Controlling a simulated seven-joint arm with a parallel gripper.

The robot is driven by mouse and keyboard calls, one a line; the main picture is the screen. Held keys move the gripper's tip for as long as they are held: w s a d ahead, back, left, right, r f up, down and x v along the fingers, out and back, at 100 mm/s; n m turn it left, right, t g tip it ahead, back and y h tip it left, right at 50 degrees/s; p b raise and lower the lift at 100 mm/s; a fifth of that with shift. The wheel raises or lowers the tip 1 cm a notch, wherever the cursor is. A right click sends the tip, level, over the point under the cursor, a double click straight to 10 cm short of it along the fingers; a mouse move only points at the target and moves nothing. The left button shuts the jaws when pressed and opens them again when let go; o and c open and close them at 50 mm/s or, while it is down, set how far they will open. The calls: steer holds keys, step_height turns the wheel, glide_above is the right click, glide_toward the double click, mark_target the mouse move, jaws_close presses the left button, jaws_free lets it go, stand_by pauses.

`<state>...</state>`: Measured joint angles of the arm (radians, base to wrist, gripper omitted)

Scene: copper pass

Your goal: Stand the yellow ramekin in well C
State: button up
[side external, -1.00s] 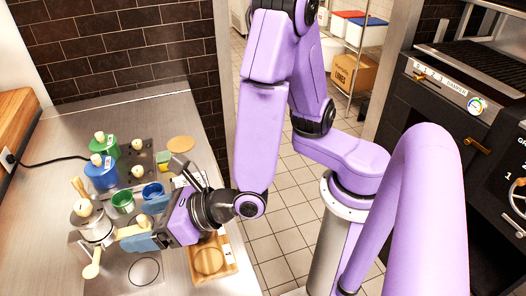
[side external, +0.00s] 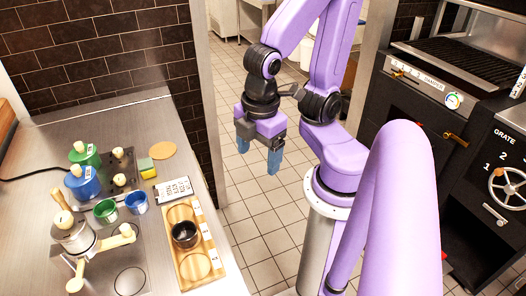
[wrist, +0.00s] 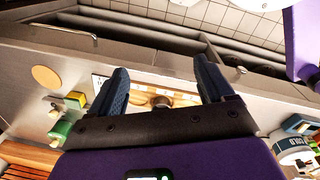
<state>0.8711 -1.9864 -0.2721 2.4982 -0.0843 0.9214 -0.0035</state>
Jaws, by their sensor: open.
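No yellow ramekin can be made out in either view. The wooden board (side external: 188,281) has a row of round wells; its label letters are too small to read. A dark round bowl (side external: 185,235) stands in the middle well, and the far and near wells look empty. In the wrist view, the board (wrist: 188,97) and a dark round thing (wrist: 161,102) show between the fingers. My gripper (side external: 258,158) is open and empty, raised right of the counter and pointing down. Its two blue fingers are spread apart in the wrist view (wrist: 163,85).
A green cup (side external: 105,211) and a blue cup (side external: 136,203) stand left of the board. A metal pot (side external: 75,237) with cream handles is further left. Green (side external: 85,158) and blue (side external: 82,183) lidded containers, a sponge (side external: 147,167) and a label card (side external: 173,190) lie behind.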

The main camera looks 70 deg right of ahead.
steer(key=shift+o, duration=0.4)
steer(key=shift+s+a+r+m+y, duration=0.25)
steer(key=shift+s+m+y, duration=0.15)
steer(key=shift+s, duration=0.2)
steer(key=w+a+r+n, duration=0.2)
steer(key=w+a+n, duration=0.25)
steer(key=a, duration=0.75)
steer(key=w+a+r+n, duration=0.25)
steer(key=w+a, duration=0.25)
steer(key=a, duration=0.6)
steer(key=w+a+r+n, duration=0.1)
steer(key=w+a+n, duration=0.3)
steer(key=a, duration=0.8)
steer(key=a+f+n, duration=0.2)
steer(key=a+n, duration=0.1)
steer(key=a, duration=0.7)
steer(key=shift+g, duration=0.3)
steer(key=f, duration=1)
steer(key=shift+d+f, duration=0.2)
steer(key=shift+f, duration=0.05)
steer(key=shift+d+f, duration=0.2)
steer(key=shift+f, duration=2.65)
